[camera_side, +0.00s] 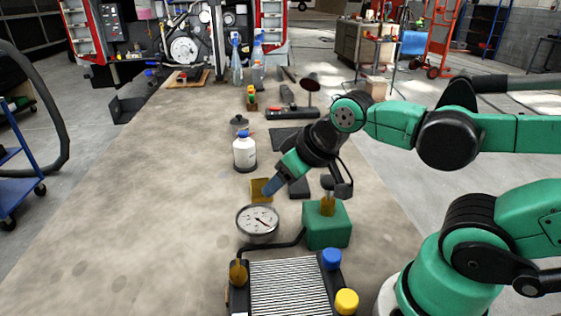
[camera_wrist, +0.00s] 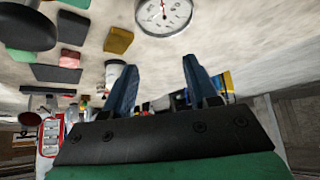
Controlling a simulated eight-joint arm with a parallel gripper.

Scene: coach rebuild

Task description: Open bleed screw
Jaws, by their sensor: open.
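My gripper (camera_side: 270,187) is open and empty, with its blue fingers pointing down over the bench near a yellow block (camera_side: 261,196). Both fingers show apart in the wrist view (camera_wrist: 160,82). A round white dial gauge (camera_side: 258,222) stands just below the fingertips in the side view; it also shows at the top of the wrist view (camera_wrist: 163,14). A black finned radiator (camera_side: 285,285) at the front has a brass fitting (camera_side: 238,272), a blue cap (camera_side: 331,259) and a yellow cap (camera_side: 347,301). I cannot make out which part is the bleed screw.
A green box (camera_side: 327,232) with a brass-coloured piece on top stands right of the gauge. A white bottle with a blue cap (camera_side: 244,152) stands behind the gripper. The bench's left side is clear.

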